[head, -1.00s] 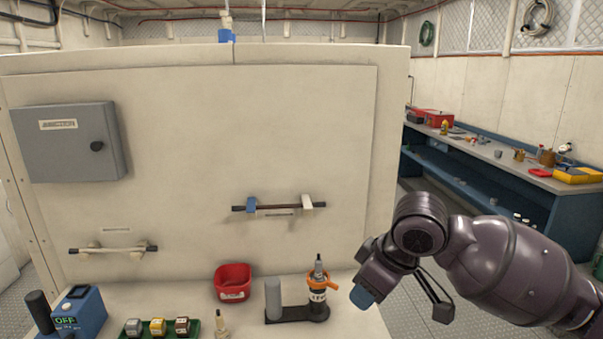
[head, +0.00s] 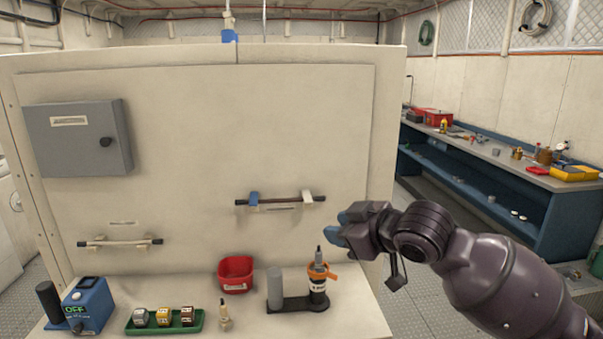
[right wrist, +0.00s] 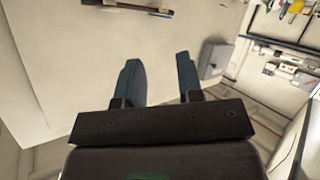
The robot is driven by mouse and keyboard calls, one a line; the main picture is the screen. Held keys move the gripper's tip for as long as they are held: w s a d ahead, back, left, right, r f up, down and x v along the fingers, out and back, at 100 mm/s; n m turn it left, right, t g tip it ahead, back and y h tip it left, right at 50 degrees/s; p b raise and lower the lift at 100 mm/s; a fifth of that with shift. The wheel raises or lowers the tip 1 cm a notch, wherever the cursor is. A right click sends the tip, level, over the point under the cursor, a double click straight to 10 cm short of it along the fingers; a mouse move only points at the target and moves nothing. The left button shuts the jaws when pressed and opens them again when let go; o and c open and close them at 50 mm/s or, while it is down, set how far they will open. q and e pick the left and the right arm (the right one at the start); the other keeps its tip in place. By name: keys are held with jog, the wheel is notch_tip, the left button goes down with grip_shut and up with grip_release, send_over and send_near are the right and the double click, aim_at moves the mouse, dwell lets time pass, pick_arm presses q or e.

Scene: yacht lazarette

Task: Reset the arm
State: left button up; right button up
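My right gripper (head: 346,226) is raised in front of the pale panel (head: 190,130), to the right of the lower right rod and above the counter's right end. Its blue fingers point left in the head view. In the right wrist view the two fingers (right wrist: 160,78) stand apart with nothing between them, so it is open and empty. My left gripper is in neither current view.
On the counter (head: 350,315) stand a blue box reading OFF (head: 88,305), a green tray (head: 135,328) with small blocks, a red bin (head: 236,274) and a black holder (head: 290,305) with an orange-collared tool. A grey cabinet (head: 78,155) and rods are on the panel.

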jog(key=s+d+f+m+t+h, duration=0.1)
jog(key=s+d+f+m+t, duration=0.15)
jog(key=d+f, duration=0.4)
jog(key=s+d+f+m+t+h, duration=0.2)
jog(key=d+f+m+t, duration=0.15)
jog(key=f, duration=0.65)
pick_arm(q)
jog(key=s+a+f+n+g+y, duration=0.1)
jog(key=s+a+f+n+g, duration=0.3)
jog(key=s+a+f+n, duration=0.9)
jog(key=s+a+n, duration=0.1)
jog(key=a+n, duration=0.2)
jog(key=a, duration=0.1)
jog(key=shift+y, duration=0.3)
pick_arm(e)
jog(key=s+d+f+m+g+h, duration=0.2)
jog(key=s+d+f, duration=0.3)
jog(key=s+f, duration=0.6)
jog(key=s+d+f+m+g+h, duration=0.2)
jog(key=s+d+f, duration=0.3)
jog(key=s+f, duration=0.6)
jog(key=shift+s+d+f+m+h, duration=0.2)
jog(key=shift+s+m+h, duration=0.3)
jog(key=shift+h, duration=0.4)
jog(key=shift+s, duration=0.1)
